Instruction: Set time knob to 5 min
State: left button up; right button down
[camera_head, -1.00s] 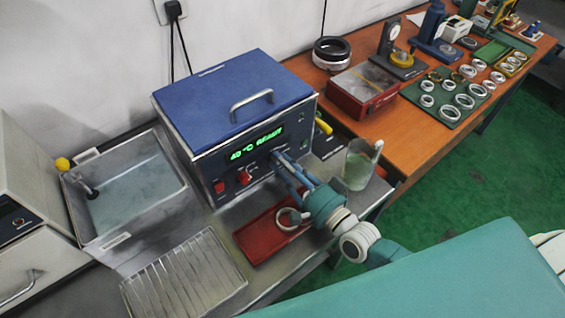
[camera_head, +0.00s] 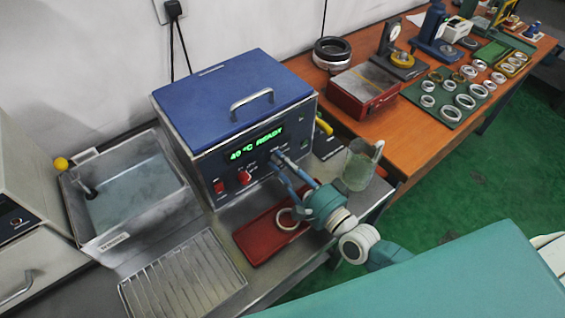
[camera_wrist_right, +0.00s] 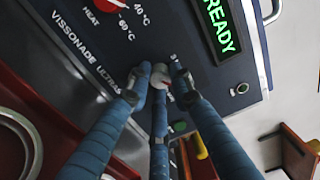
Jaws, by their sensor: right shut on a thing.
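The blue-lidded ultrasonic washer (camera_head: 240,100) has a dark front panel with a green display (camera_head: 257,143) reading 40 °C READY. My left gripper is not in view.
A red heat knob (camera_head: 244,177) and a red switch (camera_head: 219,187) sit left of my fingers. Below are a red tray (camera_head: 262,243) with a ring (camera_head: 287,219) and a wire rack (camera_head: 185,275). A glass beaker (camera_head: 360,165) stands close to the right of my gripper.

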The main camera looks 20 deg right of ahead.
jog(key=c, duration=1.5)
grip_release()
jog(key=shift+d, duration=0.1)
jog(key=shift+c, duration=0.2)
jog(key=shift+s, duration=0.25)
jog(key=v, duration=1.1)
jog(key=shift+s+d, duration=0.2)
jog(key=shift+d, duration=0.05)
